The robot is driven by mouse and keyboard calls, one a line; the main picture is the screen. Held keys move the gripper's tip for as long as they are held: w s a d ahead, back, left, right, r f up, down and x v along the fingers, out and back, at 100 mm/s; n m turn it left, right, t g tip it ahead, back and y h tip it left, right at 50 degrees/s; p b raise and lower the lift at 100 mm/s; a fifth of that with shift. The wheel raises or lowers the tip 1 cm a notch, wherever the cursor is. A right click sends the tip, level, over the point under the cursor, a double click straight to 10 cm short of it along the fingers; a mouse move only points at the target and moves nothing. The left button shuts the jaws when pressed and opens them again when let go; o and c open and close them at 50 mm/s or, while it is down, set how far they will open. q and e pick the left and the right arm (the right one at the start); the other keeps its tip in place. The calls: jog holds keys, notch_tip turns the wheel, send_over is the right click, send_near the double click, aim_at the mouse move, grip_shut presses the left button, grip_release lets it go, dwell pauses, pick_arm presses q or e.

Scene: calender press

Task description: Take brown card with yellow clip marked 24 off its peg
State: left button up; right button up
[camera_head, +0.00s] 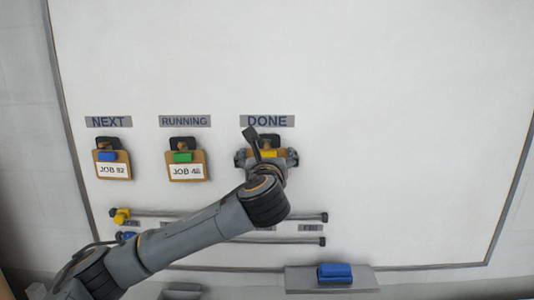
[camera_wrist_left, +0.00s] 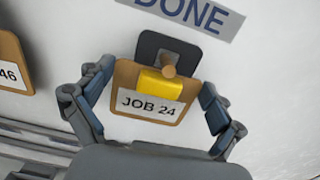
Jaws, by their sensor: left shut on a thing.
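The brown card (camera_wrist_left: 127,77) with a yellow clip (camera_wrist_left: 160,82) reads JOB 24 in the left wrist view. It hangs at a wooden peg (camera_wrist_left: 169,70) on a dark plate (camera_wrist_left: 181,51) under the DONE label (camera_head: 267,121). My left gripper (camera_head: 266,160) is at this card, with one finger at each side edge, shut on it. In the left wrist view the fingers (camera_wrist_left: 150,108) flank the card. My right gripper is not in view.
To the left hang the JOB 92 card (camera_head: 111,170) with a blue clip and the JOB 46 card (camera_head: 186,172) with a green clip. Rails (camera_head: 300,216) run below on the whiteboard (camera_head: 400,120). A ledge (camera_head: 302,281) holds a blue object (camera_head: 334,272). The board's right side is clear.

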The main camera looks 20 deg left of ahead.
pick_arm(q)
jog(key=v, duration=1.7)
jog(key=shift+s+d, duration=0.15)
jog(key=shift+s, duration=0.25)
jog(key=shift+r, duration=0.4)
jog(key=shift+r+v, duration=0.2)
jog(key=shift+v, duration=0.9)
jog(key=shift+r+v, duration=0.2)
jog(key=shift+v, duration=0.9)
jog(key=shift+w, duration=0.1)
